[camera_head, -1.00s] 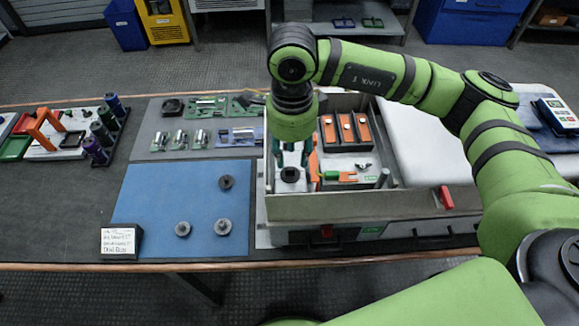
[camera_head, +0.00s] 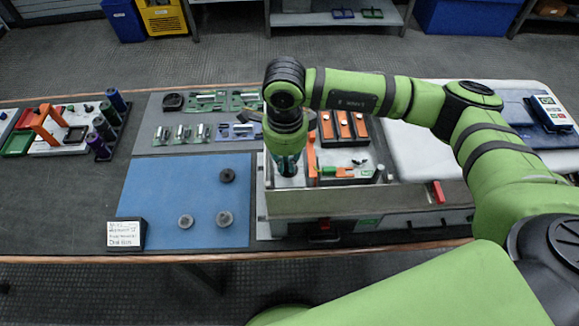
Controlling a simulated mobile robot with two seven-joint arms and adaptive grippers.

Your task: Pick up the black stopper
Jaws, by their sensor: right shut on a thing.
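My right gripper (camera_head: 288,168) points down inside the left part of the open grey box (camera_head: 350,205). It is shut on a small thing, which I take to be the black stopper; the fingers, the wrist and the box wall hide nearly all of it. I cannot make out its shape or whether it touches the box floor. My left gripper is not in view.
The box also holds orange blocks (camera_head: 343,127) and a green-handled tool (camera_head: 330,171). On the left are a blue mat (camera_head: 160,195) with several dark round pucks, a card stand (camera_head: 125,233), circuit boards (camera_head: 208,101) and a rack of cylinders (camera_head: 104,128).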

